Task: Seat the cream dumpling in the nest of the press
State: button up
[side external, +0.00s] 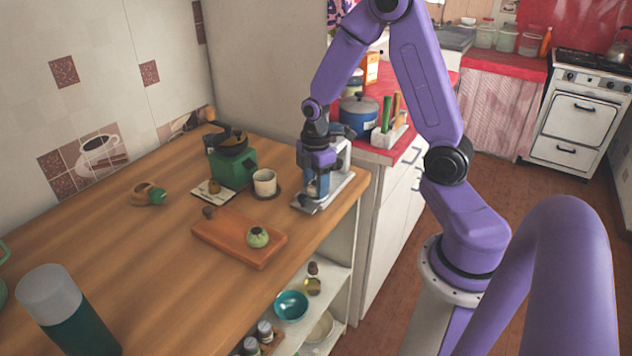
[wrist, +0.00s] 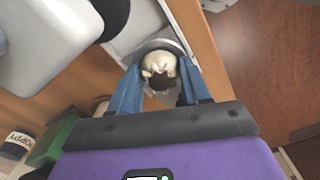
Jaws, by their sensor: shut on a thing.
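The cream dumpling (wrist: 158,64) shows in the wrist view between the two blue fingers of my gripper (wrist: 160,80), which is shut on it. In the side view my gripper (side external: 316,188) points down at the grey press (side external: 338,184) near the counter's right edge, and the dumpling is hidden there. The press's rounded metal end (wrist: 168,44) surrounds the dumpling in the wrist view. The nest is mostly hidden under the dumpling and fingers, so I cannot tell whether the dumpling touches it.
A green dumpling (side external: 257,237) sits on an orange board (side external: 225,240). A cup (side external: 265,182) and a green grinder (side external: 232,166) stand left of the press. A brown-and-green item (side external: 147,194) lies farther left. A flask (side external: 65,310) stands front left. The counter's edge is close to the press.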

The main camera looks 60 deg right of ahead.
aim_at(315, 183)
jog(key=shift+s+f, duration=0.1)
jog(key=shift+f, duration=0.2)
jog(key=o, duration=0.6)
jog(key=shift+a, duration=0.1)
notch_tip(315, 183, up, 13)
jog(key=s+a, duration=0.8)
jog(key=a, duration=0.3)
jog(key=s+a, duration=0.4)
jog(key=s, duration=0.9)
jog(key=shift+f+m, duration=0.3)
jog(key=shift+m, duration=0.1)
